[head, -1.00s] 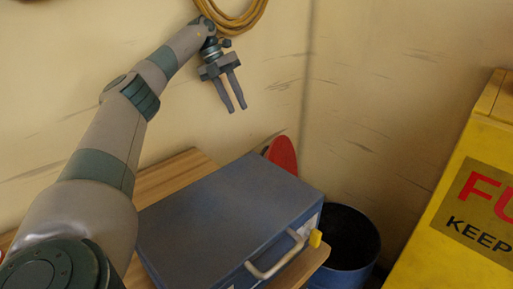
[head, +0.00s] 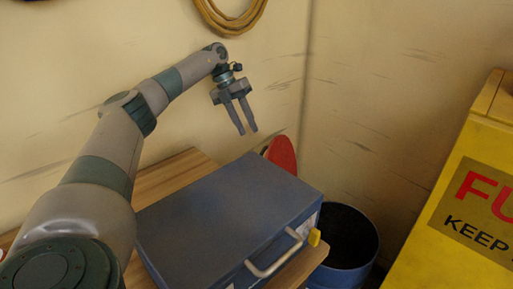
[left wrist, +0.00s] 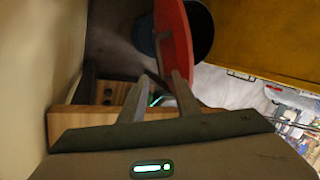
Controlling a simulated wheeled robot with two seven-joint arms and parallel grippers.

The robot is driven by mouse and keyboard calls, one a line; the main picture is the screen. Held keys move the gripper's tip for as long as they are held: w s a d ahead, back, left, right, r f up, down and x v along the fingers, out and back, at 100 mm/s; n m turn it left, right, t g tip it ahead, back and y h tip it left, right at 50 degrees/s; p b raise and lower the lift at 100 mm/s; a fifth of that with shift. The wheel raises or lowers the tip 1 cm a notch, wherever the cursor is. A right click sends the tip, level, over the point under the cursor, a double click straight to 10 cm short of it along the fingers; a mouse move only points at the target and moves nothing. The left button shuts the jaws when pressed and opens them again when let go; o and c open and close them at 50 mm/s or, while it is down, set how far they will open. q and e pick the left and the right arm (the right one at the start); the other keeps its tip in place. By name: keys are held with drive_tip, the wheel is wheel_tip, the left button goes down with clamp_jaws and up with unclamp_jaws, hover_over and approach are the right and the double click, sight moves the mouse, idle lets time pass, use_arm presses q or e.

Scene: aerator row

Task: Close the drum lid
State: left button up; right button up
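The drum (head: 345,267) is dark blue and round, at the lower right in the head view, with its mouth open. The red lid (head: 282,154) stands steeply on edge on the far side, partly hidden by the blue case. In the left wrist view the red lid (left wrist: 175,42) stands just beyond the fingers, with part of the drum (left wrist: 202,30) behind it. My left gripper (head: 246,130) hangs above and left of the lid, fingers apart and empty, pointing down. The fingers also show in the left wrist view (left wrist: 157,92). My right gripper is not in view.
A blue case (head: 225,215) with a pale handle lies on a wooden table (head: 180,170), beside the drum. A yellow cabinet (head: 450,210) stands at the right. A cable coil (head: 232,22) hangs on the wall behind my left arm.

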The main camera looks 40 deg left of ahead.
use_arm(q)
drive_tip(key=x, duration=0.9)
drive_tip(key=shift+p, duration=0.45)
drive_tip(key=shift+c, duration=0.5)
clamp_jaws()
